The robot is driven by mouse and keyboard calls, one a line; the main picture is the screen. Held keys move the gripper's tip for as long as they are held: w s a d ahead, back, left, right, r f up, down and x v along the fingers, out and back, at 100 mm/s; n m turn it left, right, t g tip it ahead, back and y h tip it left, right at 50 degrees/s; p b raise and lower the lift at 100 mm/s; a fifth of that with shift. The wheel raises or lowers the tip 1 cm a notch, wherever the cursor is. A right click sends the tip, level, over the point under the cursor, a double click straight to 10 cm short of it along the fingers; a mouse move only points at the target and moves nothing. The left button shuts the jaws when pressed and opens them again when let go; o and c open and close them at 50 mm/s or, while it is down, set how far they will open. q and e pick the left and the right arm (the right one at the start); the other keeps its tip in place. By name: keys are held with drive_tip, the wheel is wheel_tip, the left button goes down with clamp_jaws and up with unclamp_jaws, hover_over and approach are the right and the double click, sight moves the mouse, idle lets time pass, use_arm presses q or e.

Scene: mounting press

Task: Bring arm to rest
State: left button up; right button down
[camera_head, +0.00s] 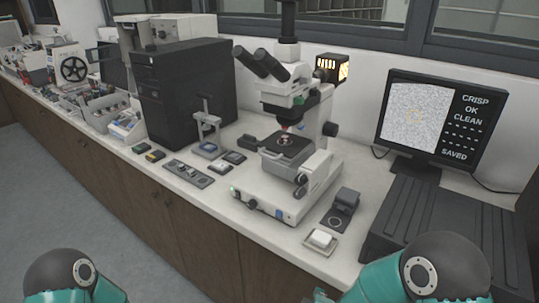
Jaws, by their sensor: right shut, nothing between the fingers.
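My right arm (420,275) comes in at the bottom right, teal with a dark rounded joint. Only a small teal tip of my right gripper (320,296) shows at the bottom edge, with its fingers mostly cut off. It is shut and empty, in front of the bench and apart from everything on it. My left arm (75,277) shows as a dark joint and teal link at the bottom left. My left gripper is out of the picture.
A white microscope (285,190) stands on the bench (190,205). A monitor (432,115) reading "CRISP OK CLEAN" and "SAVED" stands at right, behind a dark ribbed box (440,220). A black computer tower (185,100) and small trays stand left. Floor (50,200) at left is clear.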

drive_tip(key=s+d+f+m+g+y, duration=0.2)
drive_tip(key=s+d+f+m+g, duration=0.3)
drive_tip(key=s+f, duration=0.55)
drive_tip(key=s+a+f+m+g+y, duration=0.2)
drive_tip(key=s+a+m, duration=0.1)
drive_tip(key=s+m, duration=0.1)
drive_tip(key=s+a+f+m+g+y, duration=0.2)
drive_tip(key=s+m+g, duration=0.1)
drive_tip(key=s+m, duration=0.2)
drive_tip(key=shift+s+a+f, duration=0.3)
drive_tip(key=shift+s+a, duration=0.1)
drive_tip(key=shift+s, duration=0.1)
